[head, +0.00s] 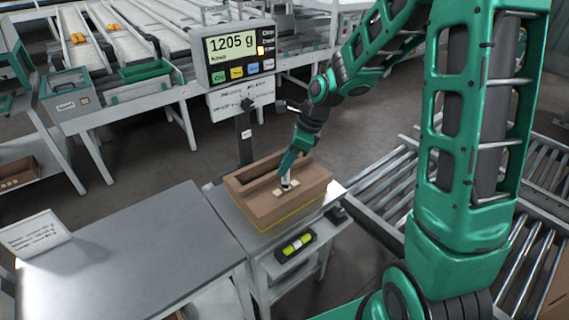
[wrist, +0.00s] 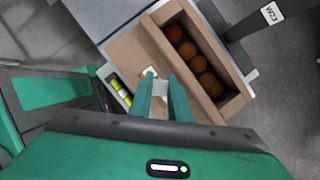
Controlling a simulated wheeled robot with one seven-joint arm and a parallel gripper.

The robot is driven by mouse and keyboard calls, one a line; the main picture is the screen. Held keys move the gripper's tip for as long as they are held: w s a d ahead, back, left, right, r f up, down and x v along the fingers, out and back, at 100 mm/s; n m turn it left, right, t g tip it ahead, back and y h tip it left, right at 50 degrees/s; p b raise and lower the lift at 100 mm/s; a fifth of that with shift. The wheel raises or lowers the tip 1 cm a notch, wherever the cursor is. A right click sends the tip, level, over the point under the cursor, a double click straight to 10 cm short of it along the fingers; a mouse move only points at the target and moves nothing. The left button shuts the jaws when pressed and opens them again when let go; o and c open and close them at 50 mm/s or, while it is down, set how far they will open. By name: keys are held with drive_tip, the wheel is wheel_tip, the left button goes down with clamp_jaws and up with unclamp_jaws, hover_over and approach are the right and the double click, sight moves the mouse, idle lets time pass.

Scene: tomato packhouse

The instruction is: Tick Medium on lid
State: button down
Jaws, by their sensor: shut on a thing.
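A brown cardboard carton (head: 262,207) stands on the scale beneath the display. Its lid panel (head: 302,193), with small pale squares on it, covers the near part. In the wrist view the lid (wrist: 130,53) covers one side, and several red-orange tomatoes (wrist: 198,62) show in the open side. My gripper (head: 289,176) points down over the lid, its fingers (wrist: 162,80) close together on a small pale, pen-like thing. Its tip is at or just above the lid; I cannot tell if it touches. The wording by the squares is too small to read.
The scale display (head: 238,50) reads 1205 g. A yellow-green marked device (head: 297,245) lies at the scale table's front. A grey table (head: 130,262) with a text card (head: 36,234) is at left. Roller conveyors (head: 385,178) run at right; sorting lanes (head: 130,45) stand behind.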

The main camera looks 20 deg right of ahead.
drive_tip(key=shift+f, duration=0.3)
idle(0.5)
drive_tip(key=shift+w+d, duration=0.25)
drive_tip(key=shift+w, duration=0.25)
idle(0.4)
drive_tip(key=shift+s+a, duration=0.3)
drive_tip(key=shift+s, duration=0.3)
drive_tip(key=shift+w+d, duration=0.15)
drive_tip(key=shift+w, duration=0.15)
idle(0.5)
drive_tip(key=shift+r, duration=3)
